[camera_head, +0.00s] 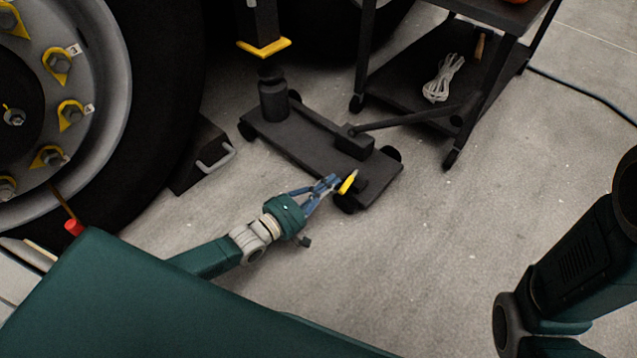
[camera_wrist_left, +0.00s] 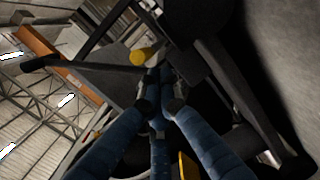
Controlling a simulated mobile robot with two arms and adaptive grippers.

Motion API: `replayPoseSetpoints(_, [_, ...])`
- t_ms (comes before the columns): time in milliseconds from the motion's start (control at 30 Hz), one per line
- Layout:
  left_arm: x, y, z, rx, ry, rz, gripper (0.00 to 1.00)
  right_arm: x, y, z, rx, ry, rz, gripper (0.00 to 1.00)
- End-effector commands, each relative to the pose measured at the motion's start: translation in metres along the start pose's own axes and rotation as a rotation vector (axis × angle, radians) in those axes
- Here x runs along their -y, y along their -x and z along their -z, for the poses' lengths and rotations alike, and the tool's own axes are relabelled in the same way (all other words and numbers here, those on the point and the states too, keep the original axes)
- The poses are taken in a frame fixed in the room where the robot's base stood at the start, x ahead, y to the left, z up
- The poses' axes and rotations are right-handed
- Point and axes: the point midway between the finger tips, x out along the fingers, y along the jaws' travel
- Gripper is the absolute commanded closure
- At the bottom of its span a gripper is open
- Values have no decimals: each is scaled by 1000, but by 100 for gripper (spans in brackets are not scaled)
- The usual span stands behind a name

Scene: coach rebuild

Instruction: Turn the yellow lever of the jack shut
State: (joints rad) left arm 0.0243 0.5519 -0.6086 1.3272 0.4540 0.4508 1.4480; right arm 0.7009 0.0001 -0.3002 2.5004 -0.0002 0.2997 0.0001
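The jack (camera_head: 310,146) is a dark, low body on small wheels, standing on the floor. Its yellow lever (camera_head: 348,182) sticks up at a slant at the near right end. My left gripper (camera_head: 333,181) is just left of the lever, with its blue fingers drawn together. I cannot tell whether the tips touch the lever. In the left wrist view the fingers (camera_wrist_left: 161,98) converge with nothing visible held between them. A rounded yellow part (camera_wrist_left: 141,56), seemingly the lever, shows just beyond the tips. My right arm shows at the right, but its gripper is out of view.
A large wheel (camera_head: 165,90) stands at the left, with a dark chock (camera_head: 200,165) beside it. The jack's dark handle (camera_head: 410,119) runs toward a black cart (camera_head: 400,85) holding a pale coiled rope (camera_head: 443,78). The floor right of the jack is clear.

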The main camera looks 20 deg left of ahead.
Motion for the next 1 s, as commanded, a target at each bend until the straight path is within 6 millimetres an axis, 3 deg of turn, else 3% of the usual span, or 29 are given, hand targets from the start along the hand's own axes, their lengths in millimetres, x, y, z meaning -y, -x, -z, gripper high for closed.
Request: replayPoseSetpoints(1000, [-4,-1,-8,-72,2,8,100,-3,-14,-5,0,0,0,66])
